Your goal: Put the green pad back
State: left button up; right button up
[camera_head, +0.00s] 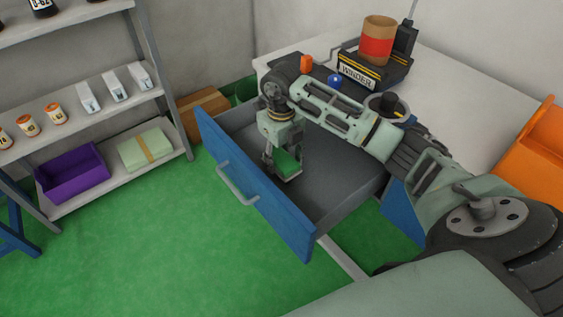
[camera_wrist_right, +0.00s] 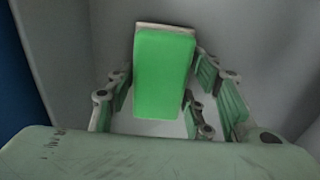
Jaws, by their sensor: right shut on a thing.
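The green pad (camera_head: 287,162) is a small block with a bright green face and a pale edge. My right gripper (camera_head: 282,168) is shut on it, inside the outline of the open drawer (camera_head: 335,190). In the right wrist view the pad (camera_wrist_right: 165,75) shows between the fingers of my right gripper (camera_wrist_right: 168,105), with grey drawer surfaces behind it. I cannot tell whether the pad touches the drawer bottom. The drawer has a blue front and a grey inside, which looks otherwise empty where visible. My left gripper is not in view.
The white table (camera_head: 445,95) holds a WARDER-labelled device (camera_head: 375,70), a red-and-tan cup (camera_head: 378,42), an orange item (camera_head: 306,63) and a blue item (camera_head: 334,79). An orange bin (camera_head: 535,150) stands at right. A shelf with a purple bin (camera_head: 72,172) stands at left. Green floor is free before the drawer.

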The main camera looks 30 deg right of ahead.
aim_at(282, 157)
jog(key=shift+f, duration=0.85)
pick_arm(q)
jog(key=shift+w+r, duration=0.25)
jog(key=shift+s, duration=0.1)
pick_arm(e)
jog(key=shift+f, duration=0.1)
jog(key=o, duration=1.1)
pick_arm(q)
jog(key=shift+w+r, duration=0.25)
pick_arm(e)
jog(key=shift+o, duration=0.2)
jog(key=shift+r, duration=0.2)
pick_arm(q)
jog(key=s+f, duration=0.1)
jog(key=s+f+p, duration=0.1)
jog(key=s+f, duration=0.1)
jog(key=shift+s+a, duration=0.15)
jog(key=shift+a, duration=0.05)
pick_arm(e)
notch_tip(282, 157, up, 12)
